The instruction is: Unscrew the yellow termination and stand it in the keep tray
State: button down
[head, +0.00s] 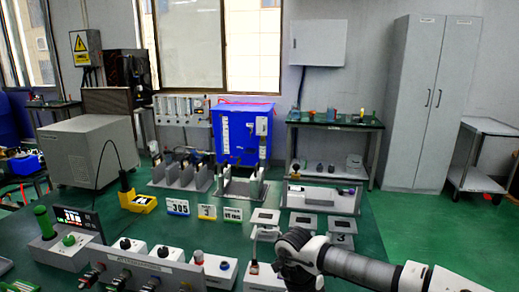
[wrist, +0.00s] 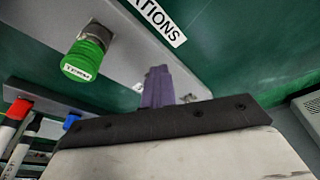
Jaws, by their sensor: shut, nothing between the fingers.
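I cannot make out the yellow termination in either view. In the wrist view a green, ribbed cylindrical cap (wrist: 84,58) with a white label sits on a metal fitting of a grey panel (wrist: 165,52). The panel's partly visible lettering ends in "ATIONS". My gripper (wrist: 157,78) shows there as narrow purple fingers, shut and empty, over the panel's edge and right of the green cap. Small metal fittings show beside the fingers, partly hidden. In the head view my arm enters at lower right, and its gripper end is out of sight. I cannot identify the keep tray.
A yellow block (head: 137,201) and a blue cabinet (head: 243,133) stand farther back.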

jog(key=shift+s+a+f+b, duration=0.1)
jog(key=shift+s+a+b, duration=0.35)
jog(key=shift+b, duration=1.05)
jog(key=shift+s+a+b, duration=0.1)
jog(key=shift+s+b, duration=0.25)
jog(key=shift+b, duration=0.4)
jog(key=shift+w+a+b, duration=0.15)
jog(key=shift+a+b, duration=0.15)
jog(key=shift+a, duration=0.05)
notch_tip(320, 180, up, 6)
jog(key=p, duration=0.3)
jog(key=shift+a, duration=0.1)
